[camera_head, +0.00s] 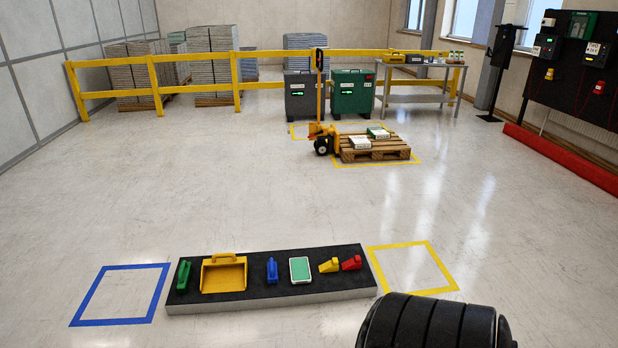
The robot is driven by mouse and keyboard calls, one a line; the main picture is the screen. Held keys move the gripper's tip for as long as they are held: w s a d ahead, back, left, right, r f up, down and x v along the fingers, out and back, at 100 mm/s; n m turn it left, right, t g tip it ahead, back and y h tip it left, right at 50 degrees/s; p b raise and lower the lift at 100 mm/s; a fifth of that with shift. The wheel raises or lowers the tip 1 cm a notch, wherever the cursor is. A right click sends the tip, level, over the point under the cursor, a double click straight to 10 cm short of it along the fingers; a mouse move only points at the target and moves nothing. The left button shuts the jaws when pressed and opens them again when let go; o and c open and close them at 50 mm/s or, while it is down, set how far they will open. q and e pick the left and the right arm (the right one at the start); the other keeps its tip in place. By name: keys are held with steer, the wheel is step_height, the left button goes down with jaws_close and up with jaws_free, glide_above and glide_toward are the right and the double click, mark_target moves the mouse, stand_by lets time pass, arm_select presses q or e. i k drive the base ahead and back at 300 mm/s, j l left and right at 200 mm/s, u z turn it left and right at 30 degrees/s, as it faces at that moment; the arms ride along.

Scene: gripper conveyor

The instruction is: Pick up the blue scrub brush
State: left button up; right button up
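The blue scrub brush (272,270) is a small blue object lying lengthwise on a low black-topped platform (280,297) on the floor. It sits between a yellow dustpan (223,277) to its left and a green-and-white flat box (300,269) to its right, apart from both. Nothing covers it. Neither of my grippers shows in the head view, and nothing touches the brush.
A green item (184,276), a yellow item (330,266) and a red item (351,263) share the platform. A blue floor square (78,323) and a yellow one (447,272) flank it. Bare floor stretches to a loaded wooden pallet (376,156).

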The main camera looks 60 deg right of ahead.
mark_target(272, 272)
steer(key=i+l+z, duration=0.2)
steer(key=i+z, duration=0.2)
steer(key=i+l+z, duration=0.15)
steer(key=i+z, duration=0.95)
steer(key=k+j, duration=0.05)
steer(key=k, duration=0.05)
